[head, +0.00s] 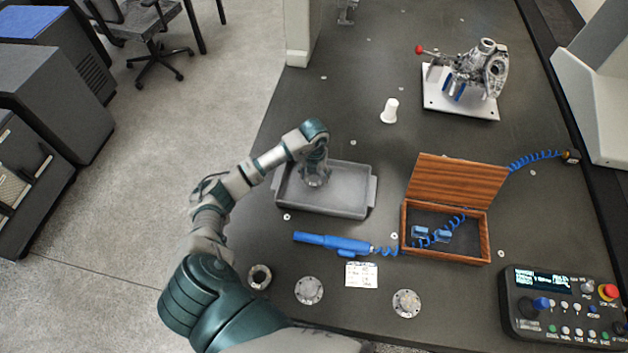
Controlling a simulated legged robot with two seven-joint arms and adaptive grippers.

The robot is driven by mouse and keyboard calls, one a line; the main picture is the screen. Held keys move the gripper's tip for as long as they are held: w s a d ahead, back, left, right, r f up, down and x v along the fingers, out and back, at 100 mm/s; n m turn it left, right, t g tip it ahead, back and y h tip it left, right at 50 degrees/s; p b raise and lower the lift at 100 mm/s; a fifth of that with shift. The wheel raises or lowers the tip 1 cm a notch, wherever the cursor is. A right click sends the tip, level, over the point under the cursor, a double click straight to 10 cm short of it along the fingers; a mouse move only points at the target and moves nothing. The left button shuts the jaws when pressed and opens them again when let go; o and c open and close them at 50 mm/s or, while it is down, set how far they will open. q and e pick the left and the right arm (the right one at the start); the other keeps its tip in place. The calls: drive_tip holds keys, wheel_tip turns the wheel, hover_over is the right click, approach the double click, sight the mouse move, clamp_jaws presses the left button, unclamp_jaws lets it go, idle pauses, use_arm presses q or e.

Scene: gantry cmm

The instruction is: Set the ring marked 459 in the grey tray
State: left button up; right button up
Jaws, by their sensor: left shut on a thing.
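The grey tray (345,203) lies on the dark table in front of me, its handles at the left and right. My left gripper (315,178) reaches into the left part of the tray, pointing down. It is shut on a grey round part, mostly hidden by the fingers, at or just above the tray floor; I cannot tell if it touches. A dark-holed ring (259,277) and two grey flanged discs, a left one (309,290) and a right one (407,303), lie near the front edge. No marking 459 is readable. My right gripper is not in view.
A blue pen-like tool (330,242) and a white label card (361,275) lie before the tray. An open wooden box (445,245) stands to the right, a control panel (562,308) at the front right. A white cone (390,111) and a metal part on a plate (460,104) stand behind.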

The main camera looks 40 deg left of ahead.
sight(316, 181)
use_arm(q)
drive_tip(key=shift+d+f, duration=0.35)
drive_tip(key=shift+f, duration=0.2)
drive_tip(key=shift+d+f, duration=0.3)
drive_tip(key=shift+f, duration=0.2)
drive_tip(key=shift+d+f, duration=0.1)
drive_tip(key=shift+f, duration=0.2)
drive_tip(key=shift+a+f, duration=0.15)
drive_tip(key=shift+a, duration=0.35)
drive_tip(key=o, duration=1.4)
drive_tip(key=shift+a+f, duration=0.1)
drive_tip(key=shift+a, duration=0.1)
drive_tip(key=shift+o, duration=0.6)
drive_tip(key=shift+a, duration=0.15)
drive_tip(key=shift+d, duration=0.4)
drive_tip(key=shift+d+r, duration=0.2)
drive_tip(key=shift+r, duration=0.1)
wheel_tip(316, 181, up, 12)
drive_tip(key=p, duration=0.1)
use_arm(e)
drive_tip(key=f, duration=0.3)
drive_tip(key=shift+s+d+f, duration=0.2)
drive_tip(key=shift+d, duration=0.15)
use_arm(q)
drive_tip(key=shift+a+f, duration=0.15)
drive_tip(key=shift+a, duration=0.05)
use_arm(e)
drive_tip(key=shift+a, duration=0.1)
